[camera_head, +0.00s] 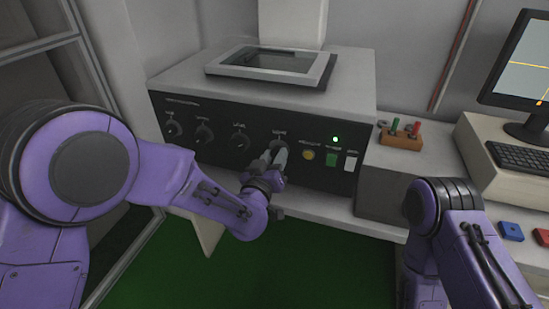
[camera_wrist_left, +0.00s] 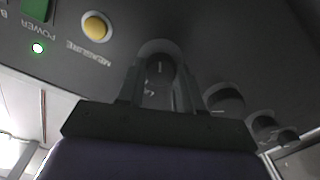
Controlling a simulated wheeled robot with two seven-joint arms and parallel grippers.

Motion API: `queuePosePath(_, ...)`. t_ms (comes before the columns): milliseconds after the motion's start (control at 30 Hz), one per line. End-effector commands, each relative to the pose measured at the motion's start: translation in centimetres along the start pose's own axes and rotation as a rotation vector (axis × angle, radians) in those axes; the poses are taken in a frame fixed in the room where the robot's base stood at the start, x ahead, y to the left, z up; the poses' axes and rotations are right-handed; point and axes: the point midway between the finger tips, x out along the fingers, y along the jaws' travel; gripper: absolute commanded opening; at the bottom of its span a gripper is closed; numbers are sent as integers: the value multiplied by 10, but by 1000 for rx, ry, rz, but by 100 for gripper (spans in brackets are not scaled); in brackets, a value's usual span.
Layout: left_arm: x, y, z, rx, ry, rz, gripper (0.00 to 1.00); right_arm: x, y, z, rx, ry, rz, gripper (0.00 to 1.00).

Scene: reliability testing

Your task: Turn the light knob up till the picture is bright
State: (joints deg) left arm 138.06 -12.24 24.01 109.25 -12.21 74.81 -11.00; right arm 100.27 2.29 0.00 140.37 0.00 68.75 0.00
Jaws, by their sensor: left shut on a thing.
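A row of dark knobs runs along the black front panel (camera_head: 215,152) of a grey instrument. My left gripper (camera_head: 275,158) is at the rightmost knob, with its fingers on either side of it. In the left wrist view, that light knob (camera_wrist_left: 158,72) sits between the two fingers (camera_wrist_left: 157,95), and the gripper is shut on it. Its label is too small to read surely. A flat framed window (camera_head: 272,62) on top of the instrument looks dark grey. My right arm shows at lower right; its gripper is out of frame.
Other knobs (camera_head: 240,141) are to the left. A yellow button (camera_head: 308,155), green switch (camera_head: 332,160) and lit green lamp (camera_head: 336,139) are to the right. A monitor (camera_head: 525,75) with yellow lines, a keyboard (camera_head: 520,157) and a wooden block (camera_head: 401,139) stand right.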

Motion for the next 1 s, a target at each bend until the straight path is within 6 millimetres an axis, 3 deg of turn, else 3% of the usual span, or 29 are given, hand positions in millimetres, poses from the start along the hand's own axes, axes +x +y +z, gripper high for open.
queuePosePath(100,-1,0,4,1,-9,0,5,0,0,0,0,0,0,0)
queuePosePath(133,-1,0,4,1,-9,0,45,0,0,0,0,0,0,0)
queuePosePath(200,-1,0,3,0,-8,0,61,0,0,0,0,0,0,0)
queuePosePath(567,-9,0,2,0,-4,1,61,2,0,1,0,0,0,0)
queuePosePath(900,-86,0,3,0,-5,1,61,12,-1,5,0,0,0,0)
queuePosePath(1000,-100,0,2,0,-5,0,61,13,-1,5,0,0,0,0)
